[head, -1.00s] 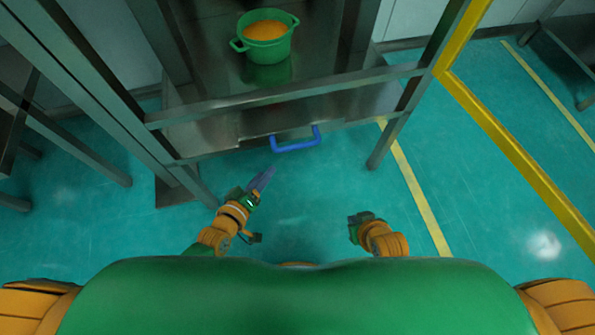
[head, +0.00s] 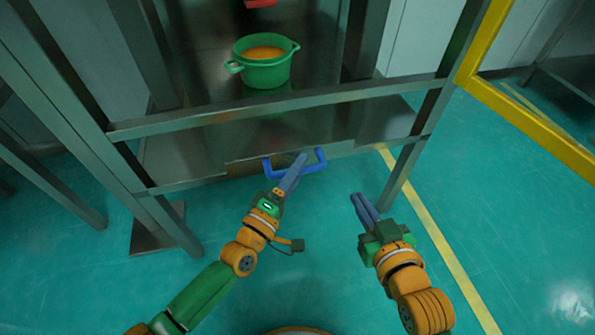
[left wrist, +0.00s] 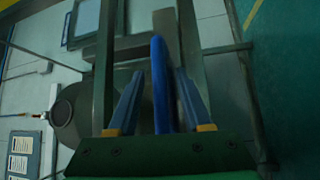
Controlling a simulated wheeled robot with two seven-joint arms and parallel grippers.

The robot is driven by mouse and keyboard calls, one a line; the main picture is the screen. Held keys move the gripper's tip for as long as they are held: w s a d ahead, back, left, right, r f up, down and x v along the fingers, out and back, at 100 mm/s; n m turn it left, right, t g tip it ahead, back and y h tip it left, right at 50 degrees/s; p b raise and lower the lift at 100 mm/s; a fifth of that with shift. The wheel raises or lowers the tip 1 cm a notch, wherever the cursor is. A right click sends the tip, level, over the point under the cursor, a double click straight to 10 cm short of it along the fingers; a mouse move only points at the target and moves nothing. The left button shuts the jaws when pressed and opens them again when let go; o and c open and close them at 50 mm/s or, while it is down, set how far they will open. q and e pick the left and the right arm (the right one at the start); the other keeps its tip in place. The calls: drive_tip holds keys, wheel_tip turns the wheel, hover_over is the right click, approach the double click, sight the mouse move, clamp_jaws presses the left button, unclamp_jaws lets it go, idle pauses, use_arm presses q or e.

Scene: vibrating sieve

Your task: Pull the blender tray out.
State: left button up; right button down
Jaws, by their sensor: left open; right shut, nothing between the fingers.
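The blender tray (head: 240,167) is a flat metal sheet low in the frame, with a blue U-shaped handle (head: 320,163) on its front edge. My left gripper (head: 297,160) is at the handle, its fingers covering part of the grip bar in the head view. In the left wrist view the handle (left wrist: 158,60) stands between the two open fingers of that gripper (left wrist: 160,88), with gaps visible beside it. My right gripper (head: 357,200) is shut and empty, below and right of the handle, apart from the tray.
A green pot (head: 262,70) with orange contents stands on the metal surface behind a crossbar (head: 280,106). Metal posts (head: 410,160) flank the tray. A yellow frame (head: 530,125) stands at the right. The teal floor (head: 310,235) before the tray is clear.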

use_arm(q)
drive_tip(key=shift+c, duration=0.2)
clamp_jaws()
idle(1.3)
